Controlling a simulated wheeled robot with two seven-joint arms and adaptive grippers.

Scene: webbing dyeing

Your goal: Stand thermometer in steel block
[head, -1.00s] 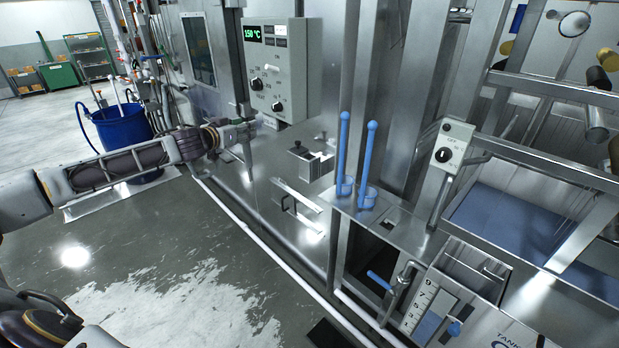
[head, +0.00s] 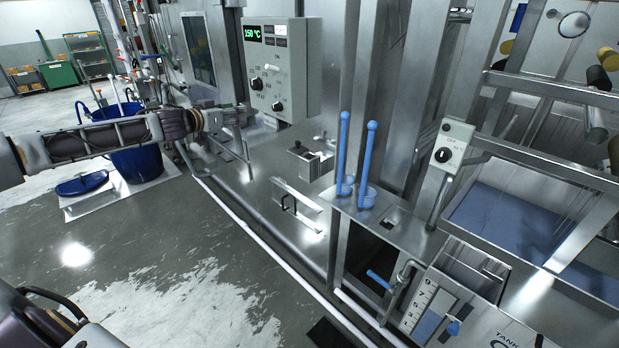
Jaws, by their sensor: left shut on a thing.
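My left gripper (head: 238,115) is in front of the grey control box, to the left of its lower part. It is shut on a thin, rod-like thing (head: 246,152), apparently the thermometer, which hangs down nearly upright and slightly tilted. Its upper end is hidden in the gripper. A small steel block (head: 318,164) with a dark piece on its top left sits on the steel ledge, to the right of and apart from the rod. Any hole in the block is too small to make out. My right gripper is out of view.
The control box (head: 278,65) reads 150 °C. Two blue rods (head: 343,150) stand in blue cups right of the block. A handled steel plate (head: 297,203) lies in front. A blue bucket (head: 135,160) and blue lid (head: 82,184) are at left.

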